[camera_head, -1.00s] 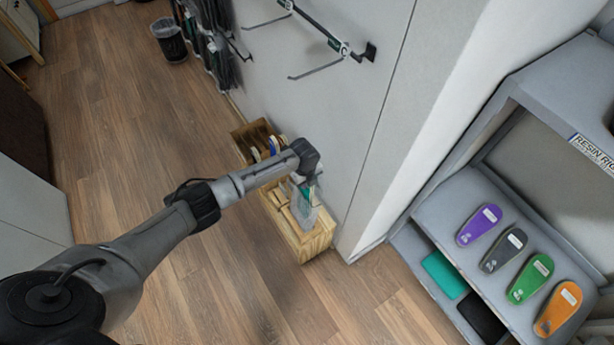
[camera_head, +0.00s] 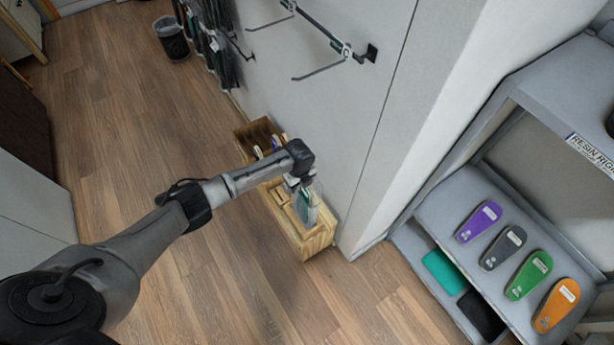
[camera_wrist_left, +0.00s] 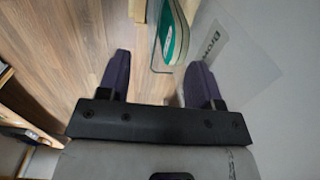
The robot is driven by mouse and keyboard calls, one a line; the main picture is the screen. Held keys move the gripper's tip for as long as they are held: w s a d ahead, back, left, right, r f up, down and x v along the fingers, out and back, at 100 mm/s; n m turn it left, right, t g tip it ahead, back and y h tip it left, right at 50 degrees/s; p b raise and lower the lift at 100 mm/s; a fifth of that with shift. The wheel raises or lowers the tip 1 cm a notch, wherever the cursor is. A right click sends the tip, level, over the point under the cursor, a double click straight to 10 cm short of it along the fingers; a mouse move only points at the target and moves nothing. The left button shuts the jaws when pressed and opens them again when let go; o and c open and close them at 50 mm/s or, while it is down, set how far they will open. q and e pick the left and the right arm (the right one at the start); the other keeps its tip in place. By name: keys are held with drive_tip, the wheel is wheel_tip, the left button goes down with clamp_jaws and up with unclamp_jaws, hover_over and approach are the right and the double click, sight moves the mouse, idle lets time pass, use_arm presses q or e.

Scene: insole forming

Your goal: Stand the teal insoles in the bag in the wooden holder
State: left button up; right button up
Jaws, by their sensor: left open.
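The clear bag with the teal insoles (camera_head: 307,207) stands nearly upright in the near part of the wooden holder (camera_head: 316,243), which is on the floor against the wall. In the left wrist view the bag's teal insole (camera_wrist_left: 173,35) shows at the top, beyond the fingertips and nearer the right finger. My left gripper (camera_head: 300,183) is just above the bag. In the left wrist view its two purple-padded fingers (camera_wrist_left: 162,78) are apart, with nothing held between them. The bag's foot is hidden inside the holder. My right gripper is not in view.
Other insoles (camera_head: 275,145) stand in the holder's far part. Wall hooks (camera_head: 318,72) stick out above. A grey rack (camera_head: 440,205) with several coloured insoles stands at right. A waste bin (camera_head: 171,42) is far back. The wooden floor (camera_head: 130,120) at left is clear.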

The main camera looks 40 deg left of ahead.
use_arm(q)
wheel_tip(320, 180, up, 12)
drive_tip(key=w+p, duration=0.2)
drive_tip(key=w, duration=0.1)
drive_tip(key=shift+d+r+t+p, duration=0.2)
drive_tip(key=shift+d+t+p, duration=0.2)
idle(0.4)
